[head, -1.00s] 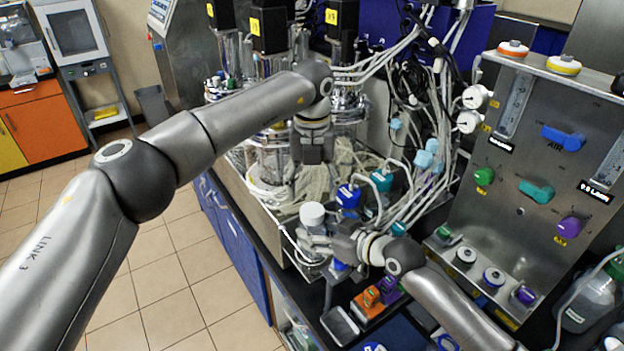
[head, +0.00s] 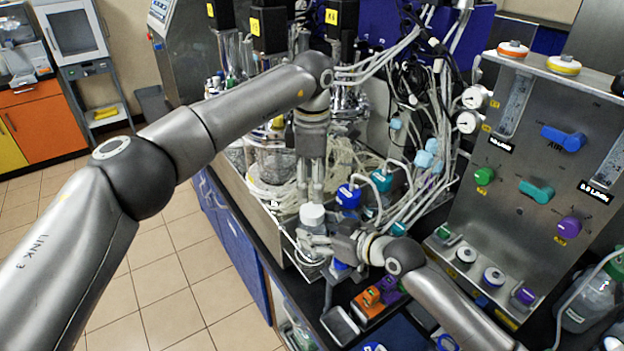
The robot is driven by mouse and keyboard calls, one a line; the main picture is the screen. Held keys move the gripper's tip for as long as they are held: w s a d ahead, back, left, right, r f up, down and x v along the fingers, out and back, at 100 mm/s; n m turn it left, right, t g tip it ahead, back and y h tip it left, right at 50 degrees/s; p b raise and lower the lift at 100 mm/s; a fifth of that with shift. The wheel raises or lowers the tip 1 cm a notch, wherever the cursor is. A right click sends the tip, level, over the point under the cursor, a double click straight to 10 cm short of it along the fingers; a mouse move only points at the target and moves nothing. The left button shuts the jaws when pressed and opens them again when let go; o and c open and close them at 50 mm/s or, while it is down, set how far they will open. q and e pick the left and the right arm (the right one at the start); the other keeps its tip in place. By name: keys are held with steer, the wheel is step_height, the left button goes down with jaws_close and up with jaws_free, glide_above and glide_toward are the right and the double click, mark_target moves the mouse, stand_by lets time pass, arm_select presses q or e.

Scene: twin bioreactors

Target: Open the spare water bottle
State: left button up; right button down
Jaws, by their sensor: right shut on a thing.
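The spare water bottle, a clear bottle with a white cap (head: 312,215), stands upright near the front left corner of the black bench. My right gripper (head: 312,245) comes in from the right and is shut on the bottle's body below the cap. My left gripper (head: 311,192) hangs over the bottle with its fingers pointing down, tips just above or at the cap. Its two fingers look slightly apart; whether they touch the cap is hard to tell. The lower part of the bottle is mostly hidden by the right gripper.
A blue-capped bottle (head: 348,197) and a teal-capped bottle (head: 382,181) stand close behind on the right. Glass reactor vessels and tubing crowd the back. A control panel (head: 545,150) stands to the right. An orange block (head: 368,303) lies in front. Tiled floor is free at left.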

mark_target(312, 209)
arm_select(q)
steer(key=shift+m, duration=0.5)
steer(key=shift+f, duration=0.25)
step_height(312, 209, down, 7)
steer(key=shift+f, duration=0.2)
steer(key=shift+c, duration=0.3)
steer(key=c, duration=1)
steer(key=n, duration=0.4)
steer(key=shift+n, duration=0.3)
steer(key=n, duration=0.5)
steer(key=shift+r, duration=0.3)
